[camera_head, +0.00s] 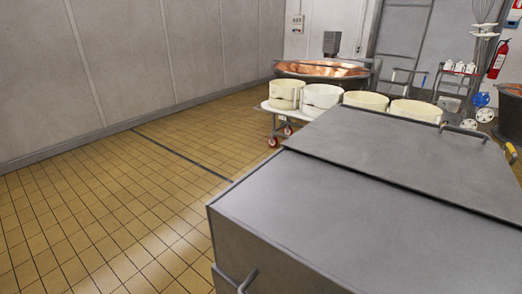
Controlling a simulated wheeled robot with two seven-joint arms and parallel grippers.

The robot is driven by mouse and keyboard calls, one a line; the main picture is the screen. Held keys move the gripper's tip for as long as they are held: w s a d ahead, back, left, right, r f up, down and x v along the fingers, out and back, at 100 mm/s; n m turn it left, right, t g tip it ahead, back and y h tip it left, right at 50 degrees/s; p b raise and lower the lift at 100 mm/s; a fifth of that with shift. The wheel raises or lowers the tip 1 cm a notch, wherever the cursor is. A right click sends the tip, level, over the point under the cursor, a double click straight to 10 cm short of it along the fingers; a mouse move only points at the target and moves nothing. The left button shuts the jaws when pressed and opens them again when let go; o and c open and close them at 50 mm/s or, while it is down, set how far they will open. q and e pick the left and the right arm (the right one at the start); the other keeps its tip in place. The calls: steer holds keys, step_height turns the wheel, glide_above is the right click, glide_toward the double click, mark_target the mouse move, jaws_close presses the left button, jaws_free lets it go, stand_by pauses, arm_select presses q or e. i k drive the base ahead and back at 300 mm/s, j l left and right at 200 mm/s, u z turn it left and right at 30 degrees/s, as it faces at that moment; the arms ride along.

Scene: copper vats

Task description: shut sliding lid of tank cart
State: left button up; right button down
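A large grey metal tank cart (232,242) fills the lower right of the head view. Its flat top is made of two grey panels, a near one (340,225) and a far one (400,150). A dark seam runs across the top where they meet, and the far panel's edge looks slightly raised there. I cannot tell which panel slides. A metal handle (241,282) is on the near side at the bottom edge, and another handle (465,131) is at the far edge. Neither of my grippers is in view.
Beyond the cart, a low trolley (264,107) carries several cream round tubs (322,96). A copper vat (322,69) stands behind it. A red fire extinguisher (498,60) hangs at the right. The tiled floor (110,220) at left is clear up to the grey wall.

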mark_target(468, 172)
steer(key=i+j+u, duration=0.1)
steer(key=j+u, duration=0.15)
steer(key=u, duration=0.15)
steer(key=i+j+u, duration=0.15)
steer(key=u, duration=0.25)
steer(key=i+j+u, duration=0.2)
steer(key=u, duration=0.25)
steer(key=i+j+u, duration=0.1)
steer(key=u, duration=0.3)
steer(key=i+j, duration=0.1)
steer(key=i, duration=0.55)
steer(key=i+j, duration=0.1)
steer(key=i, duration=0.6)
steer(key=i+l+z, duration=0.15)
steer(key=i+z, duration=0.55)
steer(key=z, duration=0.25)
steer(key=i+j+z, duration=0.15)
steer(key=i+z, duration=0.3)
steer(key=i+j+z, duration=0.25)
steer(key=z, duration=0.2)
steer(key=i+l+z, duration=0.15)
steer(key=z, duration=0.3)
steer(key=i+z, duration=0.65)
steer(key=z, duration=0.2)
steer(key=i+z, duration=0.4)
steer(key=i+j+z, duration=0.15)
steer(key=z, duration=0.3)
steer(key=i+j+z, duration=0.2)
steer(key=i+l, duration=0.05)
steer(key=l, duration=0.05)
